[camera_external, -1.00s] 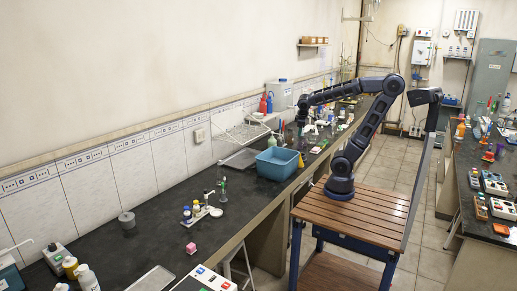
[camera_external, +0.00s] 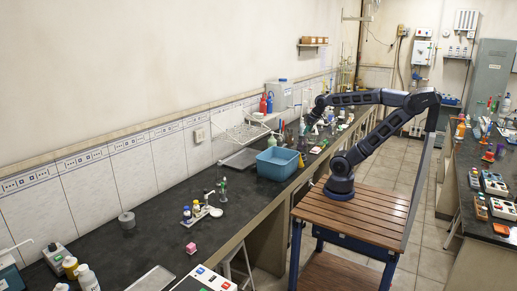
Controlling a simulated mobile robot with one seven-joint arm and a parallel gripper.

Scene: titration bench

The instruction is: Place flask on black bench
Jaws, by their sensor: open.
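The black bench (camera_external: 150,228) runs along the tiled wall, from the front left to the back. My gripper (camera_external: 308,127) points down over its far part, behind the blue basin, among small glassware and bottles. It is open; its fingertips are small and dark here. A greenish flask-like vessel (camera_external: 272,141) stands on the bench behind the basin, left of my gripper. I cannot tell which vessel is the task's flask, or whether one stands between or beside my fingers.
A blue basin (camera_external: 277,164) stands near the bench's front edge. A drying rack (camera_external: 247,133) is on the wall. Bare bench lies left of the basin.

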